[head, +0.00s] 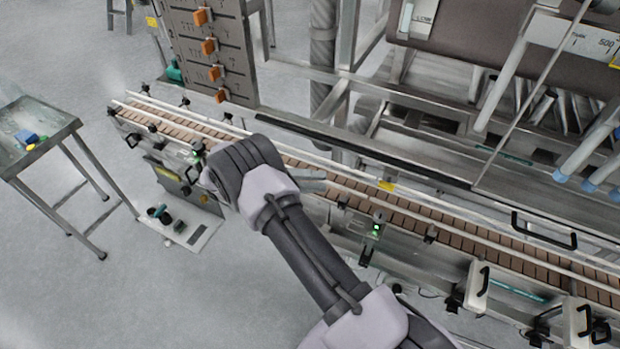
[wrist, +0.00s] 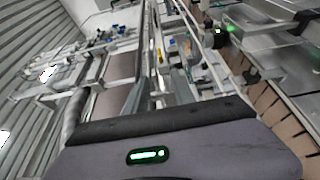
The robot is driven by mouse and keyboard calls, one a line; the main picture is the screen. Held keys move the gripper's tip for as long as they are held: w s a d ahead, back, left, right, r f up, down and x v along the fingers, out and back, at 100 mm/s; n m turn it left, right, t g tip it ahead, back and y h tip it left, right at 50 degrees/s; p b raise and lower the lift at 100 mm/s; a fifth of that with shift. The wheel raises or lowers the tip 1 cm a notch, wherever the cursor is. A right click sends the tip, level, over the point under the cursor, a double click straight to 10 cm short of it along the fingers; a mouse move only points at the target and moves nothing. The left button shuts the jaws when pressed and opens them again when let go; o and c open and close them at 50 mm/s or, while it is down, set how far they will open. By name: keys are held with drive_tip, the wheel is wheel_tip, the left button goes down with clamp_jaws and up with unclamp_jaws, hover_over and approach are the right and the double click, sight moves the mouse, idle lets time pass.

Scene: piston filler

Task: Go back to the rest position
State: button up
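My arm reaches up and left from the bottom right of the head view, and its dark wrist is bent over the conveyor (head: 470,218). My gripper (head: 312,181) shows only as a small grey part beyond the wrist, above the brown slats of the belt. Its fingers are mostly hidden by the wrist, so I cannot tell how far apart they are. I see no object held in it. In the wrist view a grey housing with a green light fills the bottom, and the fingers are not clear.
A grey panel with orange handles (head: 208,47) stands behind the conveyor. The filler's frame and blue-tipped nozzles (head: 591,185) are at the right. A metal side table (head: 50,140) with small blue and yellow items stands at the left.

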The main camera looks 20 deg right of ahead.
drive_tip(key=shift+w+a, duration=0.25)
drive_tip(key=shift+a, duration=0.3)
drive_tip(key=s+d+r+n+t+y+b, duration=0.1)
drive_tip(key=s+r+n+t+y+b, duration=0.25)
drive_tip(key=s+r+y+b, duration=0.65)
drive_tip(key=s+a+f+m+t+y+b, duration=0.2)
drive_tip(key=s+a+f+t+y+b, duration=0.2)
drive_tip(key=s+a+t+y, duration=0.4)
drive_tip(key=s+a+t, duration=0.2)
drive_tip(key=s+a, duration=0.1)
drive_tip(key=a, duration=0.1)
drive_tip(key=shift+s, duration=0.3)
